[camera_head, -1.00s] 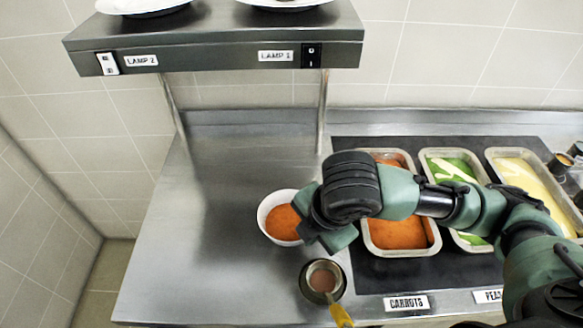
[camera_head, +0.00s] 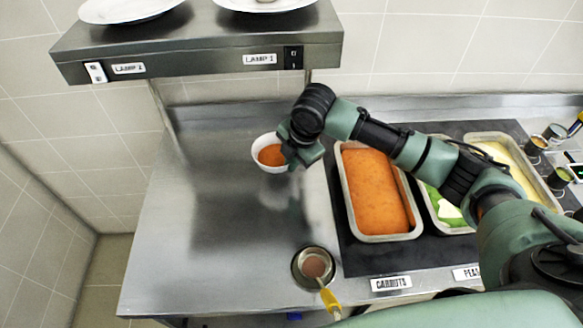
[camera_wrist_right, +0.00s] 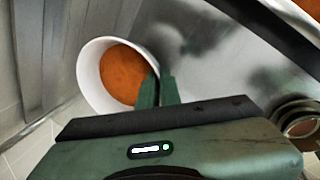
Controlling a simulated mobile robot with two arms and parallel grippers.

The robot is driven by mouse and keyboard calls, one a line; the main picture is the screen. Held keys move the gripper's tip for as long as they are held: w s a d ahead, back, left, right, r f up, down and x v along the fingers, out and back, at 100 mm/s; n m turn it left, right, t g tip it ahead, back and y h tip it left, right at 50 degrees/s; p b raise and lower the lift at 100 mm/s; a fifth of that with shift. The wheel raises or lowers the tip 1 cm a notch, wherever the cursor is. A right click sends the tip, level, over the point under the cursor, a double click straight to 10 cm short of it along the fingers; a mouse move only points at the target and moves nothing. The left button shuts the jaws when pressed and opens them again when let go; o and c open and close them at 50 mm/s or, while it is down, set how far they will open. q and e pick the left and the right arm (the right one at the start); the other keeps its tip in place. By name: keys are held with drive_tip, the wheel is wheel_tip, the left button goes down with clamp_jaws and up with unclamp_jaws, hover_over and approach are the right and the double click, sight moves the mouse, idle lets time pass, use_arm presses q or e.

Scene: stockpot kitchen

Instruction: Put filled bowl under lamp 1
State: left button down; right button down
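The white bowl (camera_head: 257,150), filled with orange food, is in front of the lamp shelf's right half, near the LAMP 1 label (camera_head: 260,59). My right gripper (camera_head: 294,158) is at the bowl's right side. In the right wrist view, the two fingers (camera_wrist_right: 159,88) are close together on the rim of the bowl (camera_wrist_right: 88,80), which looks tilted in that view. A dark smudge below the bowl looks like its shadow on the counter. Whether the bowl touches the counter is hard to tell. My left gripper is not in view.
The lamp shelf (camera_head: 200,52) bears white plates and switches. A small pot (camera_head: 301,281) with a yellow-handled ladle stands at the counter's front. Food trays, including the carrot tray (camera_head: 385,239), are at right. The steel counter (camera_head: 195,240) is clear at left.

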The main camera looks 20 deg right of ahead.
wheel_tip(320, 180, down, 4)
drive_tip(key=shift+r+p, duration=0.25)
drive_tip(key=shift+p, duration=0.45)
drive_tip(key=shift+w+f, duration=0.2)
drive_tip(key=shift+f, duration=0.2)
drive_tip(key=shift+f, duration=0.1)
drive_tip(key=c, duration=1.6)
unclamp_jaws()
drive_tip(key=b+v, duration=0.1)
drive_tip(key=v, duration=1.1)
